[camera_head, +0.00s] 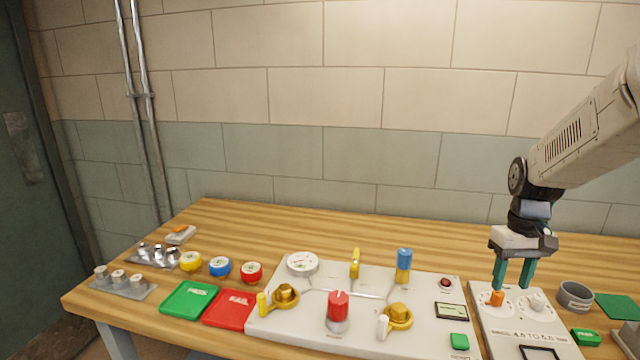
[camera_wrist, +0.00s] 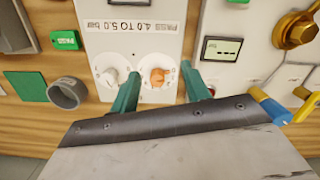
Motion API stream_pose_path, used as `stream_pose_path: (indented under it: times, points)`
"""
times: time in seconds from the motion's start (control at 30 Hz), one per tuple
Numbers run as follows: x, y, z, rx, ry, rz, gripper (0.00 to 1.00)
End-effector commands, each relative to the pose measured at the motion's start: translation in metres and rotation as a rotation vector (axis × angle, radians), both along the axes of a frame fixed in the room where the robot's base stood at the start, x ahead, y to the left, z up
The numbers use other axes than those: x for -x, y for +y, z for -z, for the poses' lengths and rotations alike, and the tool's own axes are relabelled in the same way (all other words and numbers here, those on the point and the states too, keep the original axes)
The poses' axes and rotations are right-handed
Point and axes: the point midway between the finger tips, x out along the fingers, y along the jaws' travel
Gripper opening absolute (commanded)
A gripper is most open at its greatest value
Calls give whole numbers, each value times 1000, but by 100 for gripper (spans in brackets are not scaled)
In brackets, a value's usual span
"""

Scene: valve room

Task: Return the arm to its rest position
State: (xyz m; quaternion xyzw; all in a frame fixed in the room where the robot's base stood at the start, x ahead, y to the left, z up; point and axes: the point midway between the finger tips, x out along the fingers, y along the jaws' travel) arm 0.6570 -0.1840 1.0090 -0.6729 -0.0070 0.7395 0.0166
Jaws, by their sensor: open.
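My gripper (camera_head: 512,272) points down over the white panel (camera_head: 530,330) at the right of the table, with its two green fingers apart. The fingers stand on either side of an orange knob (camera_head: 496,298); whether they touch it I cannot tell. In the wrist view my gripper (camera_wrist: 160,93) also shows its fingers spread, with the orange knob (camera_wrist: 158,77) between and beyond them. A white knob (camera_wrist: 107,76) sits beside the orange one on the same panel. My arm reaches in from the upper right of the head view.
Left of my gripper is a large panel (camera_head: 300,335) with a red knob (camera_head: 338,308), yellow valves and a blue-topped handle (camera_head: 404,262). A grey ring (camera_head: 575,295) and a green pad (camera_head: 617,306) lie to the right. The wooden table (camera_head: 240,220) is clear at the back.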

Motion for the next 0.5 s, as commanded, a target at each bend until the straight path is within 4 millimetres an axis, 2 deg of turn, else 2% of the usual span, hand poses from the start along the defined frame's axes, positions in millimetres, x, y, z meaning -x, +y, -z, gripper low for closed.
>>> stream_pose_path:
  times: [0.3,0.5]
  points:
    - [96,69,-47,16,21,99,47]
    - [164,111,-67,32,-19,107,47]
